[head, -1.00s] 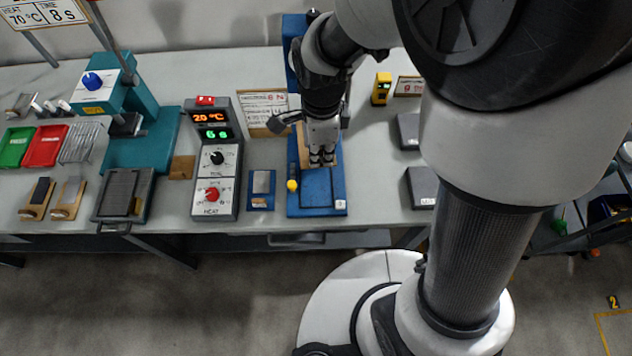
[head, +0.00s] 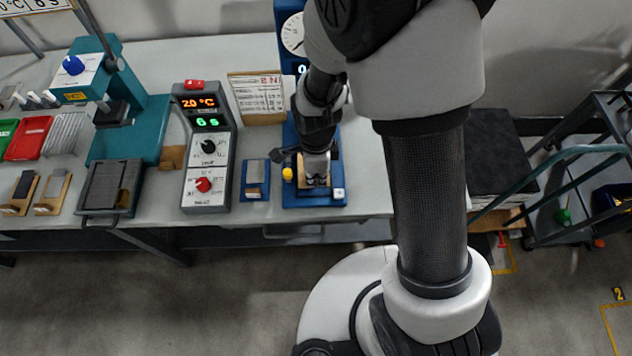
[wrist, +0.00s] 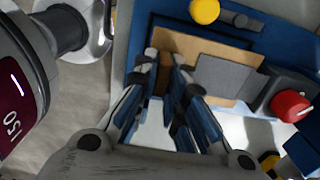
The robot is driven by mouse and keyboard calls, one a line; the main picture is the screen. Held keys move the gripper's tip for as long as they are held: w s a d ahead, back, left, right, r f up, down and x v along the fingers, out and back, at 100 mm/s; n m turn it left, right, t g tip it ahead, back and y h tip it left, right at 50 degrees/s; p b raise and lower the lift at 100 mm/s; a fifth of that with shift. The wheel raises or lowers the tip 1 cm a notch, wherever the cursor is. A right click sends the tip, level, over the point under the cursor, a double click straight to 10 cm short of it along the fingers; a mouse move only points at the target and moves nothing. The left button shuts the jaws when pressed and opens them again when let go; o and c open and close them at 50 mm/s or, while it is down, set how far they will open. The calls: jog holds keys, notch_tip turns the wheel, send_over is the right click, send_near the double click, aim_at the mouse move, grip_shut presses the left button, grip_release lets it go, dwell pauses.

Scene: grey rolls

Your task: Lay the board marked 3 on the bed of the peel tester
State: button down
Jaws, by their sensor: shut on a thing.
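The blue peel tester (head: 290,126) stands at the table's front edge, with a yellow knob (head: 287,174) on the left of its bed (head: 318,200). My gripper (head: 316,179) is low over this bed. In the wrist view, my gripper (wrist: 165,64) is shut on a tan wooden board (wrist: 203,48) with a grey strip (wrist: 226,80) on it. The board is over the dark-edged recess of the bed; I cannot tell whether it touches. The yellow knob also shows in the wrist view (wrist: 204,11). The board's number is not readable.
A teal press (head: 130,125) is farther left. Two small boards (head: 52,190) lie at the far left. A notice (head: 256,98) stands behind.

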aim_at(316, 182)
jog(key=shift+f+b, duration=0.55)
jog(key=shift+f, duration=1.3)
jog(key=shift+f, duration=0.15)
jog(key=c, duration=1.7)
grip_release()
jog(key=shift+o, duration=0.2)
